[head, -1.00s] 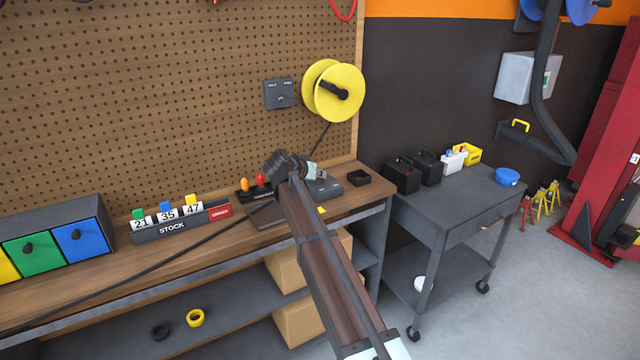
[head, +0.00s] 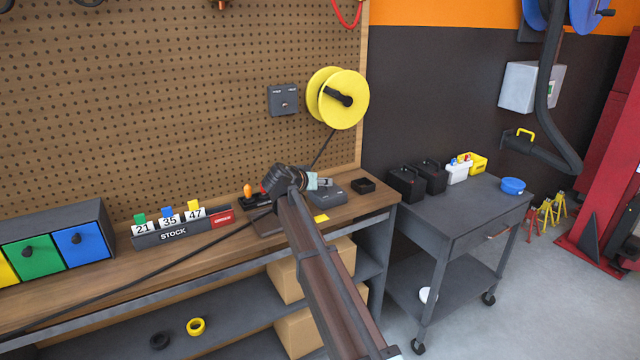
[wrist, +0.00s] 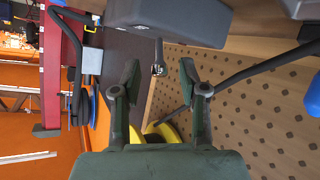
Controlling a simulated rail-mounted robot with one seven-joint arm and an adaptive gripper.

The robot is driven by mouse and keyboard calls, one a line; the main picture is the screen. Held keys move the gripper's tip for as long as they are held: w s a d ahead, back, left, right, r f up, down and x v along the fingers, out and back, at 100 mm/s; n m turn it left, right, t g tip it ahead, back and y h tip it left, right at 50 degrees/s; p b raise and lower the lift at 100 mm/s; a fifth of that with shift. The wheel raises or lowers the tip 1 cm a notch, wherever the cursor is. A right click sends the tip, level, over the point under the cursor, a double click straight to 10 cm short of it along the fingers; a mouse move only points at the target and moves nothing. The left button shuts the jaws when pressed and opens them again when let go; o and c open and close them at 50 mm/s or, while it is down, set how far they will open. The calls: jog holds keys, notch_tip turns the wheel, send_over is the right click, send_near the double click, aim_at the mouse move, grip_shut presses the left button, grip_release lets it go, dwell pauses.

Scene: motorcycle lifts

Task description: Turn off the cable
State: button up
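A black cable (head: 150,264) runs along the workbench and passes behind my arm. A cable also drops from the yellow reel (head: 346,99) on the pegboard; the reel shows in the wrist view (wrist: 168,132). A grey switch box (head: 283,99) is mounted left of the reel. A grey device (head: 328,194) sits on the bench just right of my gripper (head: 277,184). In the wrist view my gripper (wrist: 160,84) is open, its fingers apart with nothing held. A thin grey lever-like part (wrist: 158,58) shows beyond and between the fingertips, below a dark grey housing (wrist: 175,20).
A small base with an orange knob (head: 248,190) stands left of my gripper. The stock rack (head: 180,232) and coloured drawers (head: 80,242) are further left. A small black tray (head: 364,186) is to the right. A cart (head: 460,213) stands beside the bench.

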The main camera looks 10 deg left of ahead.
jog(key=shift+s, duration=0.1)
jog(key=v, duration=1.2)
